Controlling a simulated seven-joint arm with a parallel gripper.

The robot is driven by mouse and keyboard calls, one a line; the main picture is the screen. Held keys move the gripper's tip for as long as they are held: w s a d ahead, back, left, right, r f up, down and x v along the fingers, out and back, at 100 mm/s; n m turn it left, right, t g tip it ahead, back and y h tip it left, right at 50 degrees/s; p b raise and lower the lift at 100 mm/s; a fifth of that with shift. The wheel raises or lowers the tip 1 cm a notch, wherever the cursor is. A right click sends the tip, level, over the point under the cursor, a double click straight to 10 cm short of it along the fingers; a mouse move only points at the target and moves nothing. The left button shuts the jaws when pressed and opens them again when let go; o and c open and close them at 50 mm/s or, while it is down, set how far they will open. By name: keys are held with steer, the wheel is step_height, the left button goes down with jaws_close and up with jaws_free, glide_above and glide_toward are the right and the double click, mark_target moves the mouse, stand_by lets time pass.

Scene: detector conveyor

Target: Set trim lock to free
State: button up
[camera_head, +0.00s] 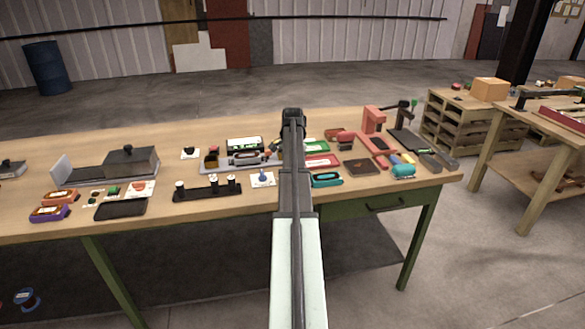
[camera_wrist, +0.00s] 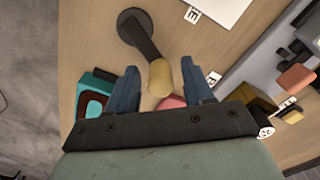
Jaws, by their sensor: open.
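A dark lever (camera_wrist: 148,42) turns on a round dark base (camera_wrist: 130,20) and ends in a tan knob (camera_wrist: 160,78); it looks like the trim lock, though no name on it is readable. Small white labels with black marks (camera_wrist: 192,14) lie beside it. My gripper (camera_wrist: 167,85) is open, its two blue-grey fingers apart in the wrist view. The tan knob shows between the fingertips; I cannot tell whether either finger touches it. In the head view my arm covers this spot, so I cannot make out the lever there.
A teal device (camera_head: 326,180) stands close by and also shows in the wrist view (camera_wrist: 92,92). Black posts on a bar (camera_head: 207,191), a grey box (camera_head: 132,162) and a red stand (camera_head: 373,120) occupy the wooden bench (camera_head: 50,160).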

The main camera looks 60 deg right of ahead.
jaws_close()
stand_by(0.5)
steer(key=shift+w+n, duration=0.1)
steer(key=shift+n, duration=0.2)
steer(key=n, duration=0.1)
steer(key=w+n, duration=0.1)
steer(key=shift+a+n, duration=0.3)
steer(key=shift+n, duration=0.1)
steer(key=n, duration=0.1)
steer(key=w+n, duration=0.1)
steer(key=shift+a+n, duration=0.3)
steer(key=shift+a, duration=0.05)
steer(key=n, duration=0.1)
steer(key=a+n, duration=0.1)
steer(key=n, duration=0.1)
steer(key=shift+w+a, duration=0.1)
steer(key=shift+w, duration=0.3)
steer(key=shift+w+a+n, duration=0.15)
steer(key=shift+a+n, duration=0.1)
steer(key=shift+n, duration=0.5)
steer(key=shift+w+a+n, duration=0.1)
steer(key=shift+a+n, duration=0.15)
steer(key=shift+n, duration=0.5)
